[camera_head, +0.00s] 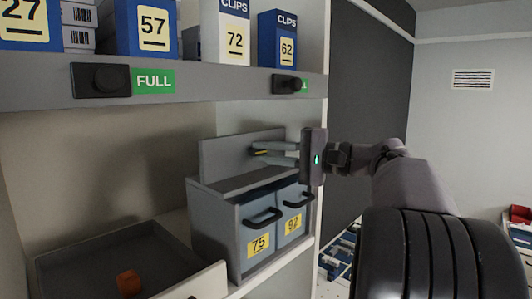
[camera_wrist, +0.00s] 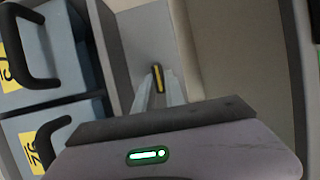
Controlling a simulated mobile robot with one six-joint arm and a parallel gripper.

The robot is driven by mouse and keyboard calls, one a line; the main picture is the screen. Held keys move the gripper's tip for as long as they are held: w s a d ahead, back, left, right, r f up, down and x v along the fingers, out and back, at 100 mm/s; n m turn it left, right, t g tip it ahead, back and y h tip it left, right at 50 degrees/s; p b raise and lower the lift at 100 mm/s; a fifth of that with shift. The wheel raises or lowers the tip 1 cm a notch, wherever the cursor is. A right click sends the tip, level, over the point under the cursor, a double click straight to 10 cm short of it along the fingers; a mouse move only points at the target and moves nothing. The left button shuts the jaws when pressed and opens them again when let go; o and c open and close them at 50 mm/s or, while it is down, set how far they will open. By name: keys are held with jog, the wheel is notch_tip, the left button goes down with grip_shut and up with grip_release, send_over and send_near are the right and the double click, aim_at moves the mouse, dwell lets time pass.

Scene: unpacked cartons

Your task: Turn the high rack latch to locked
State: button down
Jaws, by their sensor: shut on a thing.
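The high rack latch shows as a small dark lever with a yellow stripe (camera_head: 261,153) on the upright grey panel (camera_head: 222,157) above a two-drawer unit. In the head view the stripe lies close to level. My gripper (camera_head: 256,151) reaches in from the right, its pale fingers closed on the lever. In the wrist view the yellow-striped lever (camera_wrist: 157,77) stands between the fingertips (camera_wrist: 156,92). The fingers hide part of the lever, and I cannot read any locked mark.
Drawers 75 (camera_head: 258,244) and 92 (camera_head: 294,222) with black handles sit below the panel. A shelf edge (camera_head: 210,86) with FULL labels and several numbered boxes is above. A grey tray (camera_head: 75,261) holding an orange-brown block (camera_head: 129,282) is at the lower left.

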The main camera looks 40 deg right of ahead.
jog(key=c, duration=1.4)
grip_release()
jog(key=b+v, duration=0.3)
jog(key=v, duration=1.4)
jog(key=shift+s, duration=0.2)
